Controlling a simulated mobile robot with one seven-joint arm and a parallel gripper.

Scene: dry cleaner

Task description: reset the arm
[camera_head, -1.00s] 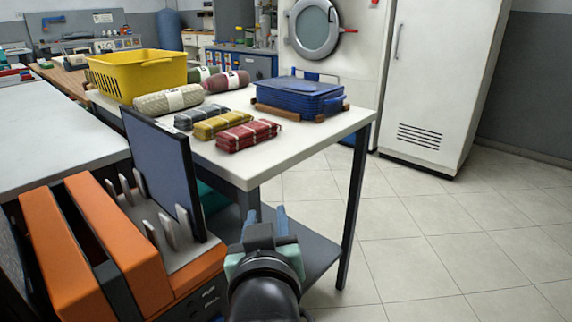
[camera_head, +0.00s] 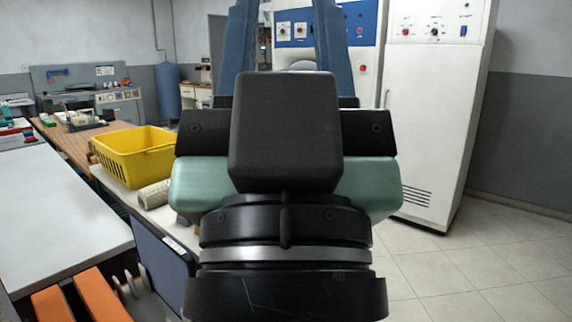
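My gripper (camera_head: 288,40) is raised close in front of the head camera and fills the middle of the view. Its two blue fingers point up and stand wide apart. Nothing shows between them except the machine behind, so it is open and empty. The fingers' upper ends are cut off by the top edge of the picture.
A yellow basket (camera_head: 135,155) stands on the table left of my gripper, beside a rolled cream bundle (camera_head: 154,194). A dark upright panel (camera_head: 160,255) and an orange rack (camera_head: 75,300) are lower left. A white cabinet (camera_head: 432,120) stands right. The tiled floor (camera_head: 480,265) is clear at right.

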